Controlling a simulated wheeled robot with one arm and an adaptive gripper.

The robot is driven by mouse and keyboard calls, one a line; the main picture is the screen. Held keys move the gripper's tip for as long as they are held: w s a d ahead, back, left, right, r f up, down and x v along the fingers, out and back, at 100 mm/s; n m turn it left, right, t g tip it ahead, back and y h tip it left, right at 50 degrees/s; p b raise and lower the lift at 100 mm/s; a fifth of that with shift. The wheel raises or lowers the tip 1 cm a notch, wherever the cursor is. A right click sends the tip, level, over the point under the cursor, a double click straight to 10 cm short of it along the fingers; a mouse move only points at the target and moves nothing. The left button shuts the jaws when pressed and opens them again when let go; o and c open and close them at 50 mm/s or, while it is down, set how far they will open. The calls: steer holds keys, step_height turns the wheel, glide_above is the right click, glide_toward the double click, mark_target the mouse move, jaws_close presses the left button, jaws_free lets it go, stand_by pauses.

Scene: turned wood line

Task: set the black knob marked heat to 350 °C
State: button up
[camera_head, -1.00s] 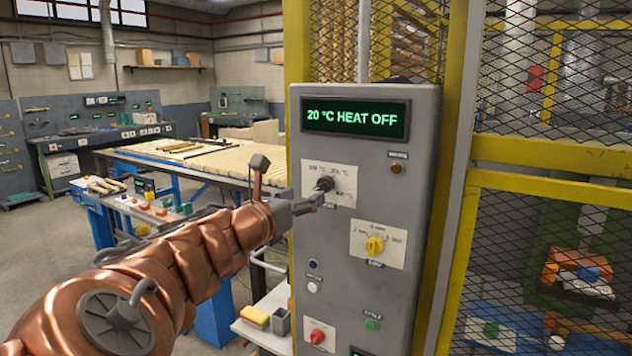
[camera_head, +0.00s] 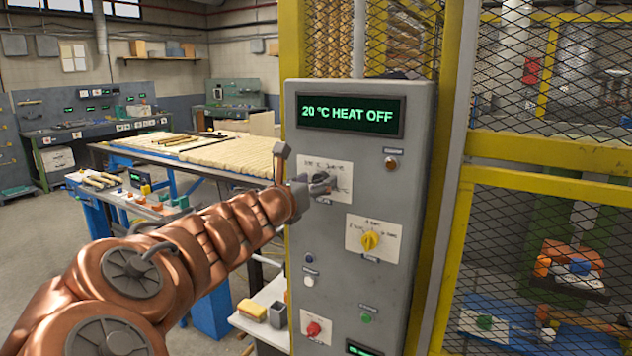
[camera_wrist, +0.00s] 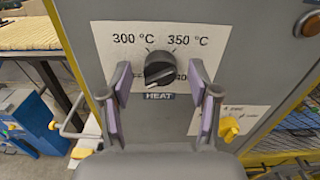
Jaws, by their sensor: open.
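The black heat knob (camera_wrist: 160,68) sits on a white label plate marked 300 °C and 350 °C, with HEAT printed below. Its ridge lies slanted; I cannot tell which end is the pointer. My gripper (camera_wrist: 160,82) is open, with one purple-padded finger on the left of the knob and one on the right, gaps showing on both sides. In the head view my gripper (camera_head: 318,184) is at the heat plate (camera_head: 343,172) and largely hides the knob. The green display (camera_head: 350,114) reads 20 °C HEAT OFF.
Below the heat plate is a yellow knob (camera_head: 370,240), with a red knob (camera_head: 314,329) and small buttons lower on the grey panel (camera_head: 400,220). A yellow-framed mesh fence (camera_head: 560,160) stands to the right. A workbench (camera_head: 200,150) stands behind my arm.

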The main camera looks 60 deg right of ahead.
steer(key=shift+d, duration=0.25)
steer(key=c, duration=1.1)
steer(key=shift+c, duration=0.2)
